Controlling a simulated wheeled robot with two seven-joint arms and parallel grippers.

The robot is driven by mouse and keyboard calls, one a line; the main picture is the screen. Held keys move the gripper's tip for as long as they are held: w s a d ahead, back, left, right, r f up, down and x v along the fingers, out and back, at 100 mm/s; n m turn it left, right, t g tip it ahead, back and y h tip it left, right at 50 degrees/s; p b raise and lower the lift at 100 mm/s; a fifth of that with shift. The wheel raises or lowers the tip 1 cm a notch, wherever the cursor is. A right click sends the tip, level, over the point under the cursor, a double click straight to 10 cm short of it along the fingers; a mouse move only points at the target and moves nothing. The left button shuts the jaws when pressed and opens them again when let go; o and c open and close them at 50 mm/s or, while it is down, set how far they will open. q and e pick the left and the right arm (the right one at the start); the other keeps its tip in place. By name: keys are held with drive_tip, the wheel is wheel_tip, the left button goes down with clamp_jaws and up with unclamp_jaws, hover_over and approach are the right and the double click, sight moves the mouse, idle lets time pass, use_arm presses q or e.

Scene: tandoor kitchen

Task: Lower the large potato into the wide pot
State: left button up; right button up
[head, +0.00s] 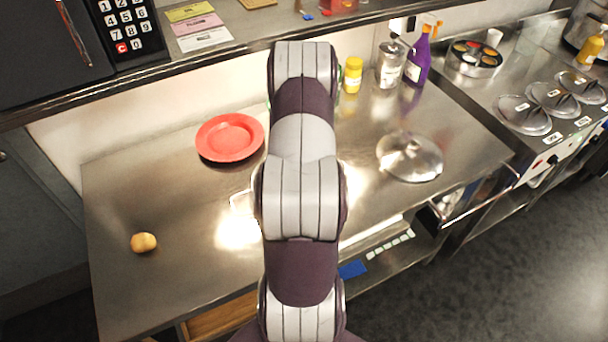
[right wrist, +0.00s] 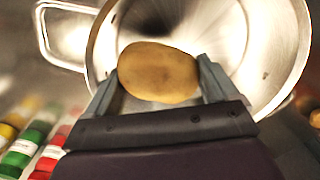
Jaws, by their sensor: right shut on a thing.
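The large potato (right wrist: 158,72) is brown and oval. It sits between the two fingers of my right gripper (right wrist: 160,82), which is shut on it in the right wrist view. The wide pot (right wrist: 245,35) is shiny metal with a loop handle (right wrist: 42,35) at its upper left. Its open inside shows behind and around the potato; I cannot tell whether the potato is above the rim or below it. In the head view my arm hides the potato, the gripper and nearly all of the pot. My left gripper is in neither view.
In the head view a small potato (head: 143,243) lies on the steel table (head: 180,285) at the left. A red plate (head: 230,137) is behind it. A metal lid (head: 409,158) lies at the right. A yellow jar (head: 352,75) and a purple spray bottle (head: 417,60) stand at the back.

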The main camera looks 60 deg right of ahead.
drive_tip(key=shift+f+b, duration=1.65)
drive_tip(key=shift+f, duration=0.9)
idle(0.9)
drive_tip(key=o, duration=0.9)
